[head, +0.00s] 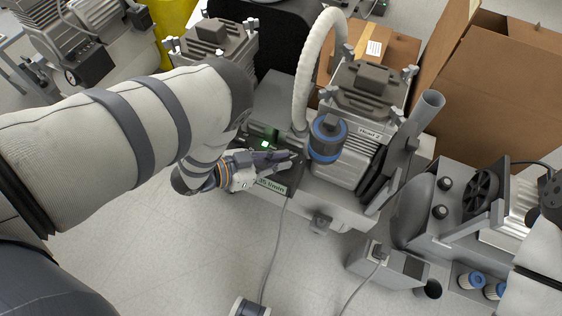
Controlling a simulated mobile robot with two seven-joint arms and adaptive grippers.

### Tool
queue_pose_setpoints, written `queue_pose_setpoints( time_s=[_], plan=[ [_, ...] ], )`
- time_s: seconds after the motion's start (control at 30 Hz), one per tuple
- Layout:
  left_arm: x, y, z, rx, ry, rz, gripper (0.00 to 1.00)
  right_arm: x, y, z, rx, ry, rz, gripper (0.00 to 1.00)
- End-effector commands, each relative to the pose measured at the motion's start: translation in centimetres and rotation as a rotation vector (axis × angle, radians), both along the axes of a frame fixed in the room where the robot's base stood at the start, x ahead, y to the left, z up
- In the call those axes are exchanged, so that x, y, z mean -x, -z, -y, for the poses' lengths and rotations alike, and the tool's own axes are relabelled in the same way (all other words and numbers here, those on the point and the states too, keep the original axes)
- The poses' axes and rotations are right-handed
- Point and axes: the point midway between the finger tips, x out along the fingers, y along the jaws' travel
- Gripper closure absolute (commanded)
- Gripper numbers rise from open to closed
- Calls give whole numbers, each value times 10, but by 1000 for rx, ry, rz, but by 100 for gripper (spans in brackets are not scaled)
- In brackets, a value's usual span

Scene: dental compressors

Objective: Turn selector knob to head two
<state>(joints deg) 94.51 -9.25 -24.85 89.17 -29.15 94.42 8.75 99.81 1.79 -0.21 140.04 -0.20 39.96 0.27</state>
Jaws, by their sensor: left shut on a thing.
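My left gripper (284,163) reaches in from the left to the dark control box on the front of the middle compressor. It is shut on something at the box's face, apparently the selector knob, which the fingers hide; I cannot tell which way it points. A green light (264,144) glows on the box, and a label reading "35 l/min" (271,186) shows below the fingers. The compressor head labelled "Head 2" (370,132) stands right of the box. Another similar head (215,42) stands behind my left arm. My right gripper is not in view.
A blue-and-grey filter cap (327,138) and a pale ribbed hose (305,75) stand close right of the gripper. A cable hangs below the box. Cardboard boxes (490,90) are behind; another machine (465,205) is at right. The floor (190,260) in front is mostly clear.

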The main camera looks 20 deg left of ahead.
Motion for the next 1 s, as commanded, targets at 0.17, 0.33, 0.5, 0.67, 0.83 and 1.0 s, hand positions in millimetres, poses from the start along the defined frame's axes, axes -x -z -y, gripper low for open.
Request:
queue_pose_setpoints(
  time_s=[0.17, 0.33, 0.5, 0.67, 0.83, 1.0],
  plan=[
    [-4, 2, -3, 0, 137, 2, 100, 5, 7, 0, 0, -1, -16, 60],
    [-6, 2, -4, 0, 243, 2, 100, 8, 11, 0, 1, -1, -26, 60],
    [-8, 1, -5, 1, 314, 3, 100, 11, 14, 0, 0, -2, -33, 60],
    [-8, 0, -4, 2, 354, 4, 100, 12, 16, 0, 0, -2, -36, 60],
    [-9, -1, -4, 3, 371, 5, 100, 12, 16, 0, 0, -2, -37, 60],
    [-9, -1, -4, 3, 373, 6, 100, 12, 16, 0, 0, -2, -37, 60]
  ],
)
